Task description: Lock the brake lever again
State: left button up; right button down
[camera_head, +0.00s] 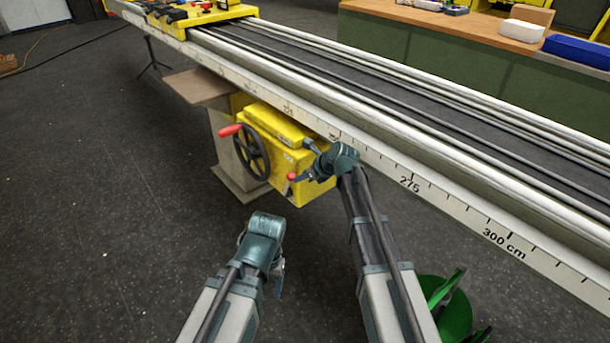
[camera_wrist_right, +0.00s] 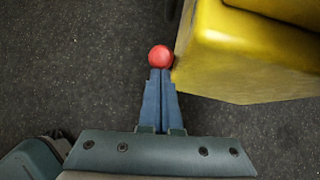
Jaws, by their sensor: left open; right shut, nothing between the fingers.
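The brake lever's red knob (camera_head: 291,177) is at the lower front of the yellow housing (camera_head: 282,160) under the long rail. It also shows as a red ball in the right wrist view (camera_wrist_right: 161,56), just left of the yellow housing's corner (camera_wrist_right: 215,60). My right gripper (camera_head: 304,177) is shut and empty, its blue fingers (camera_wrist_right: 161,75) together with their tips at the ball's near edge. Whether they touch it I cannot tell. The lever's arm is mostly hidden. My left gripper (camera_head: 277,278) is open and hangs lower, over the floor, away from the housing.
A black handwheel (camera_head: 252,152) with a red handle (camera_head: 230,130) sits left of the lever on the housing. The long rail with a centimetre scale (camera_head: 450,204) runs above. A green object (camera_head: 447,305) lies at lower right. The floor at left (camera_head: 100,200) is clear.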

jog(key=shift+w+a+r+g+h+p, duration=0.3)
jog(key=shift+w+a+r+g+p, duration=0.15)
jog(key=shift+w+r+p, duration=0.35)
jog(key=shift+w+a, duration=0.2)
jog(key=shift+w, duration=0.05)
pick_arm(q)
jog(key=shift+r+p, duration=0.4)
jog(key=shift+r, duration=1.4)
pick_arm(e)
jog(key=shift+w+a+r, duration=0.1)
jog(key=shift+w+a, duration=0.35)
jog(key=shift+w, duration=0.05)
pick_arm(q)
notch_tip(320, 180, up, 10)
jog(key=p, duration=1)
jog(key=shift+a, duration=0.35)
pick_arm(e)
jog(key=v, duration=1.3)
jog(key=shift+s+d, duration=0.2)
jog(key=shift+d, duration=0.1)
pick_arm(q)
jog(key=shift+s, duration=0.1)
